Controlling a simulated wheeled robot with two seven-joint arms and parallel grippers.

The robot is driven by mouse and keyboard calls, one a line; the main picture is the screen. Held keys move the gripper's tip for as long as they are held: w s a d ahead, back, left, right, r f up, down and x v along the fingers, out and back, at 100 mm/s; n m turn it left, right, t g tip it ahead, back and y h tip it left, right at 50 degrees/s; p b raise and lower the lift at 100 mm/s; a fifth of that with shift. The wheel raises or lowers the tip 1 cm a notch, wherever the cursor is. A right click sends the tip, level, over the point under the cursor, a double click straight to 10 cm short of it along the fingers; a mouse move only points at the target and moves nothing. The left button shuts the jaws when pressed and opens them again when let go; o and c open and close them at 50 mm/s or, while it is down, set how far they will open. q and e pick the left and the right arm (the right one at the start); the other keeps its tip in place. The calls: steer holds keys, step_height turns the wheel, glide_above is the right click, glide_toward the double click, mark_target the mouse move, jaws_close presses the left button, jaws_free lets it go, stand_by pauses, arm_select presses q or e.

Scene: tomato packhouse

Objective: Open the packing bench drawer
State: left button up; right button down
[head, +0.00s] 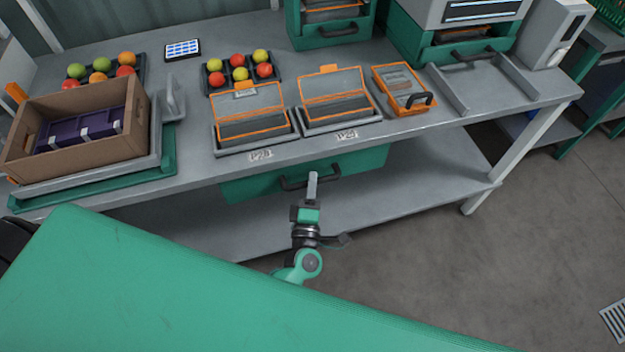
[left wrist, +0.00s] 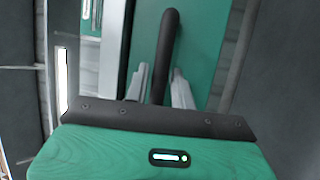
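The packing bench drawer (head: 256,187) is a green box front under the bench top, with a dark bar handle (head: 292,184). It looks shut, its front lying just below the bench edge. My left gripper (head: 312,178) is at the middle of the handle. In the left wrist view the dark handle (left wrist: 169,35) runs between the two grey fingers of my left gripper (left wrist: 161,85), against the green drawer front (left wrist: 205,35). A narrow gap shows beside the bar, so the fingers look open around it. My right gripper is not in view.
The bench top (head: 190,130) bears a cardboard box (head: 85,150), tomato trays, orange-trimmed containers (head: 335,95) and a tablet (head: 182,50). A lower shelf (head: 400,185) runs beneath the drawer. Clear floor (head: 500,270) lies to the right.

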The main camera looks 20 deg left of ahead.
arm_select(q)
steer(key=shift+w+r, duration=0.1)
steer(key=shift+w, duration=0.3)
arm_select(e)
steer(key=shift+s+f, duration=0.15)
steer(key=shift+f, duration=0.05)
arm_select(q)
steer(key=shift+c, duration=0.3)
jaws_close()
steer(key=shift+s, duration=0.1)
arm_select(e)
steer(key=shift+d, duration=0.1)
